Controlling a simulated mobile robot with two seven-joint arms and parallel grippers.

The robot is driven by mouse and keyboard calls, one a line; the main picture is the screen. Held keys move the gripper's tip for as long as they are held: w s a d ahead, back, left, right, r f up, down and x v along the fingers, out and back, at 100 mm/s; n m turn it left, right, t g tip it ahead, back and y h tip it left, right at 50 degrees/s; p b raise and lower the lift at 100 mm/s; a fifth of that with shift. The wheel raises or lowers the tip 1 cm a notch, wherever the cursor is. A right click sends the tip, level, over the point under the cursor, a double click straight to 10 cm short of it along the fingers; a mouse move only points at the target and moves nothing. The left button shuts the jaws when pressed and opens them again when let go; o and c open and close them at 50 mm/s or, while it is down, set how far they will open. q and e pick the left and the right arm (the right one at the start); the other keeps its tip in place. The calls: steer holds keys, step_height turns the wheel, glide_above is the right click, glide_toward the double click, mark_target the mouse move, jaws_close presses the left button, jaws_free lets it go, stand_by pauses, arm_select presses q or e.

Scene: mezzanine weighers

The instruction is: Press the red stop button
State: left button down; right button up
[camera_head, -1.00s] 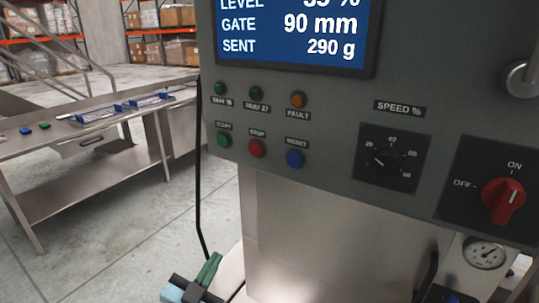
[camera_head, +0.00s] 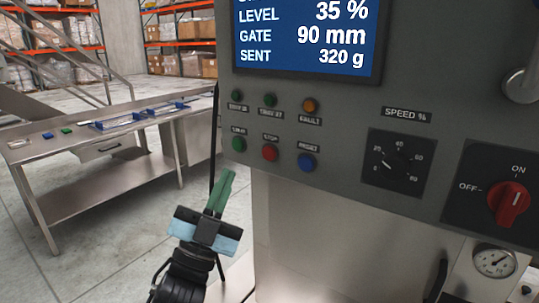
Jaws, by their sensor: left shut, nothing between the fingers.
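The red stop button (camera_head: 270,152) is on the grey control panel (camera_head: 350,195), under a small STOP label. It sits between the green start button (camera_head: 238,144) on its left and the blue reset button (camera_head: 307,162) on its right. My left gripper (camera_head: 222,188), with green fingers, is shut and empty. My right gripper is not in view.
A display (camera_head: 310,35) is above the buttons. A speed dial (camera_head: 402,163) and a red rotary switch (camera_head: 508,203) are to the right. A black cable hangs at the panel's left edge. A steel table (camera_head: 90,187) stands at the left.

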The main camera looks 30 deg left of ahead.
mark_target(269, 154)
arm_select(q)
steer(key=shift+w, duration=0.1)
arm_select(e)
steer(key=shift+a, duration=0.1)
arm_select(q)
steer(key=shift+w+d+b, duration=0.2)
steer(key=shift+w+b, duration=0.1)
steer(key=shift+w, duration=1.85)
steer(key=shift+w+d+b, duration=0.2)
steer(key=shift+w+b, duration=0.05)
steer(key=shift+w, duration=1.9)
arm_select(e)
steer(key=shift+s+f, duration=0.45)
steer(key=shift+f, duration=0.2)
arm_select(q)
steer(key=shift+w, duration=0.4)
